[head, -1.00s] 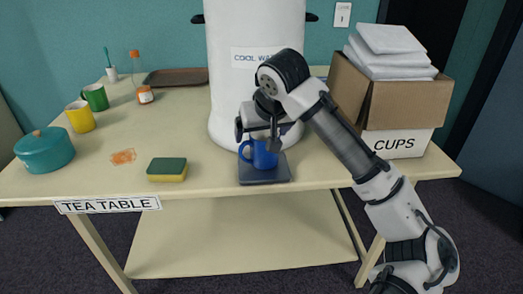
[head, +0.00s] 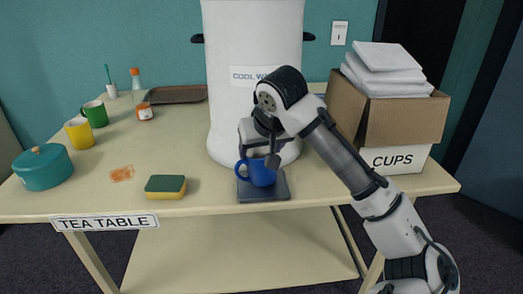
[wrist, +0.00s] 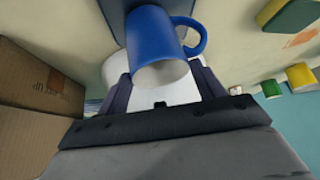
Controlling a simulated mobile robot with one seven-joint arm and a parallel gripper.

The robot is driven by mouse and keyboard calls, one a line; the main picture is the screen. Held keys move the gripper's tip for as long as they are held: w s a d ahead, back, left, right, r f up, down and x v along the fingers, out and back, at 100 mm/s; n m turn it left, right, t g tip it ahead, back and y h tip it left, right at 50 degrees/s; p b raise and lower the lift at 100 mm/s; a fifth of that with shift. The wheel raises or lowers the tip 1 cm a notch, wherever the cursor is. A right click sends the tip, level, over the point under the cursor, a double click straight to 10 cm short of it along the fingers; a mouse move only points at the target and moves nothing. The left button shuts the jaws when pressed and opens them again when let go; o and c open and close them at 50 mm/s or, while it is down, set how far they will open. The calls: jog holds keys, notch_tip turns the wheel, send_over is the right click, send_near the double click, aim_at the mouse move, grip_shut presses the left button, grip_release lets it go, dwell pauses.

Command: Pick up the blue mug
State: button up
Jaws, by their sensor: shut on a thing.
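The blue mug (head: 262,174) stands upright on a dark square mat (head: 264,195) near the table's front edge, its handle to the left. My gripper (head: 259,160) reaches down over it from above and is shut on it. In the wrist view the blue mug (wrist: 155,40) sits between the two dark fingers of my gripper (wrist: 163,83), its handle to the right. In the head view one finger hides part of the mug's right side. I see no clear gap between mug and mat.
A large white water dispenser (head: 225,125) stands close behind the mug. A sponge (head: 165,187), teal pot (head: 43,167), yellow mug (head: 79,133) and green mug (head: 94,113) are at left. Bare table lies between sponge and mat.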

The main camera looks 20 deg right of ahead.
jog(key=s+a+r+b, duration=0.1)
jog(key=s+b, duration=0.1)
jog(key=s, duration=1.5)
jog(key=shift+s+a+b, duration=0.3)
jog(key=shift+s+b, duration=0.05)
jog(key=shift+r, duration=0.1)
jog(key=shift+s, duration=0.1)
dwell(1.1)
